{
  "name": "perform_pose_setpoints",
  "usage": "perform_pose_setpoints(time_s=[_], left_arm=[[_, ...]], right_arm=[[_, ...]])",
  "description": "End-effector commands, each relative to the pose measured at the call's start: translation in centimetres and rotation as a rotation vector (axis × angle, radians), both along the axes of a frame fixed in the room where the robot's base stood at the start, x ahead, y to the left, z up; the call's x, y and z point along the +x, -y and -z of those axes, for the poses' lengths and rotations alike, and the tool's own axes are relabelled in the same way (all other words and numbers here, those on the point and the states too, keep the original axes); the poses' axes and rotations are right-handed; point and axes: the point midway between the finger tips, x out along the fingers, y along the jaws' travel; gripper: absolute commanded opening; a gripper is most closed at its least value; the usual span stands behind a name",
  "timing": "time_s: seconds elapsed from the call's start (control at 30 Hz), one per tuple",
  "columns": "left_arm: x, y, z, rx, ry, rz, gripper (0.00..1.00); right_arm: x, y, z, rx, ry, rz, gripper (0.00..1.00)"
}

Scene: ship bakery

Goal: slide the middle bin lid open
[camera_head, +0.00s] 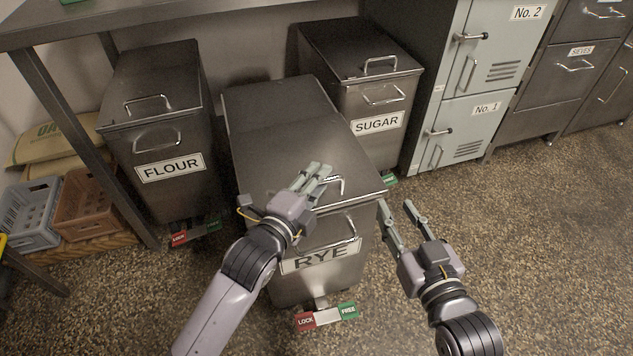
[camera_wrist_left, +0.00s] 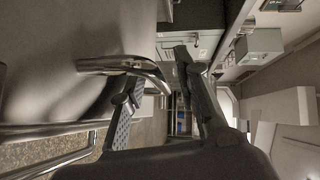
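The middle bin (camera_head: 335,272) is dark metal, labelled RYE. Its lid (camera_head: 275,125) lies flat over the top and looks shut. A bent-bar lid handle (camera_head: 340,186) stands near the lid's front edge. My left gripper (camera_head: 315,172) is over the front of the lid, right beside this handle. In the left wrist view the handle (camera_wrist_left: 125,63) reaches in from the left, its bent end appearing between the open fingers (camera_wrist_left: 160,80); contact cannot be told. My right gripper (camera_head: 398,207) is open and empty, to the right of the bin.
The FLOUR bin (camera_head: 160,190) stands left and the SUGAR bin (camera_head: 372,138) at the back right. A lower front handle (camera_head: 335,240) and a LOCK/FREE pedal (camera_head: 326,317) are on the middle bin. Crates (camera_head: 30,215) sit far left. The floor at right is clear.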

Motion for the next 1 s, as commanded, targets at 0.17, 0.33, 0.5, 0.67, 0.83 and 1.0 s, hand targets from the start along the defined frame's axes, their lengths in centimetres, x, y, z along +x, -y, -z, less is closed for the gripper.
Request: perform_pose_setpoints(time_s=[0.17, 0.33, 0.5, 0.67, 0.83, 1.0], left_arm=[[0.01, -0.01, -0.01, 0.0, 0.0, 0.0, 0.3], [-0.01, -0.02, 0.0, 0.0, 0.0, 0.0, 0.2], [-0.02, -0.02, 0.01, 0.001, 0.0, 0.0, 0.09], [-0.02, -0.03, 0.03, 0.001, 0.0, 0.0, 0.0], [-0.03, -0.03, 0.05, 0.001, 0.0, 0.0, 0.0], [-0.03, -0.03, 0.08, 0.002, -0.001, -0.001, 0.0]], right_arm=[[0.01, -0.01, -0.03, 0.0, 0.001, 0.0, 0.31], [0.0, 0.0, -0.01, 0.0, 0.0, 0.0, 0.31], [0.0, 0.01, 0.01, 0.0, -0.001, 0.0, 0.31], [0.0, 0.02, 0.02, 0.0, -0.001, 0.001, 0.31], [0.0, 0.02, 0.03, -0.001, -0.002, 0.001, 0.31], [-0.01, 0.02, 0.04, -0.001, -0.002, 0.001, 0.31]])
